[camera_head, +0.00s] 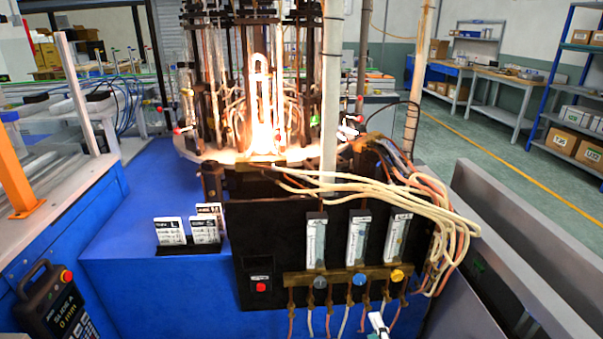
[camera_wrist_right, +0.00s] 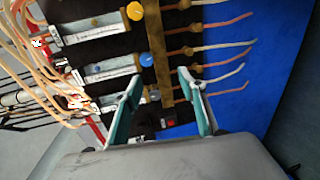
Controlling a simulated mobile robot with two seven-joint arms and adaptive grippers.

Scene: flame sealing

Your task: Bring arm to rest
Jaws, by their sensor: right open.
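My right gripper (camera_head: 378,323) shows only as a small white and teal tip at the bottom edge in the head view, below the flow meter panel. In the right wrist view my right gripper (camera_wrist_right: 159,77) has its two teal fingers apart and nothing held between them. Its fingers are in front of the black panel (camera_head: 275,235), near the brass manifold (camera_wrist_right: 160,60) and the grey knob (camera_wrist_right: 153,94). Whether a finger touches the panel cannot be told. My left gripper is in neither view.
The panel has a blue knob (camera_head: 360,280), a yellow knob (camera_head: 397,276) and a red button (camera_head: 261,287). Loose hoses (camera_head: 430,205) hang at its right. A glowing burner (camera_head: 262,115) stands behind. A pendant (camera_head: 58,305) is at lower left, label cards (camera_head: 171,231) beside the panel.

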